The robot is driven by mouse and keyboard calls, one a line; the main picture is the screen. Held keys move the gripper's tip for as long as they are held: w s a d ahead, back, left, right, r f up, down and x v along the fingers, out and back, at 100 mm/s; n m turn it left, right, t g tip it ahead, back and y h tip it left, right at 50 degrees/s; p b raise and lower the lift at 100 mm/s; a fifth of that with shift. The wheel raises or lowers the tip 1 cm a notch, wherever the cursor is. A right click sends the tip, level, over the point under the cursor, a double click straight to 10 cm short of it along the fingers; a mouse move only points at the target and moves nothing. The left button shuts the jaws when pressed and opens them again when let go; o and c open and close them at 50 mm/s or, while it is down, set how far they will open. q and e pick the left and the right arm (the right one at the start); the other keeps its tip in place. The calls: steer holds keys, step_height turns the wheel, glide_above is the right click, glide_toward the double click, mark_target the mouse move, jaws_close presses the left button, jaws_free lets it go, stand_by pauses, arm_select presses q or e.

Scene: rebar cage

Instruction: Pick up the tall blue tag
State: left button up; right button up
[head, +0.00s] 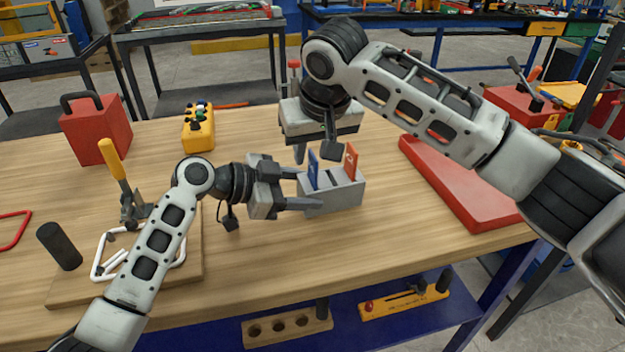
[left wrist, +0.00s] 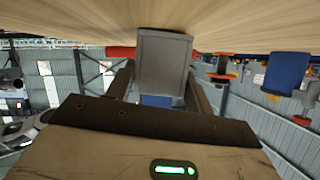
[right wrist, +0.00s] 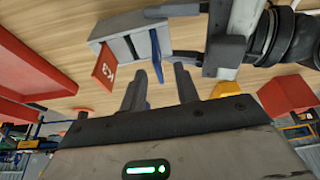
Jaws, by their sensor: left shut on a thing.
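The tall blue tag (head: 313,168) stands upright in a slot of a grey slotted holder (head: 335,197) on the wooden table. It also shows in the right wrist view (right wrist: 155,52). My left gripper (head: 307,189) is shut on the grey holder; its fingers lie on both sides of the holder in the left wrist view (left wrist: 163,65). My right gripper (head: 316,150) is open above the holder. Its fingertips (right wrist: 159,75) are apart, and the blue tag's end lies close to the gap between them. I cannot tell whether they touch it.
An orange-red tag (head: 350,161) marked K3 stands in the same holder, right of the blue one. A red tray (head: 460,180) lies to the right. A yellow box (head: 199,130) and a red box (head: 97,130) stand behind left. A clamp board (head: 80,290) is front left.

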arm_select(q)
steer(key=shift+f, duration=0.35)
arm_select(e)
steer(key=shift+w+a+f, duration=0.1)
steer(key=shift+w+f, duration=0.15)
steer(key=shift+f, duration=0.45)
jaws_close()
arm_select(q)
steer(key=shift+s, duration=0.1)
arm_select(e)
steer(key=shift+r, duration=0.1)
step_height(320, 180, up, 10)
steer(key=shift+f, duration=0.1)
arm_select(q)
steer(key=o, duration=1.1)
steer(key=shift+r, duration=0.1)
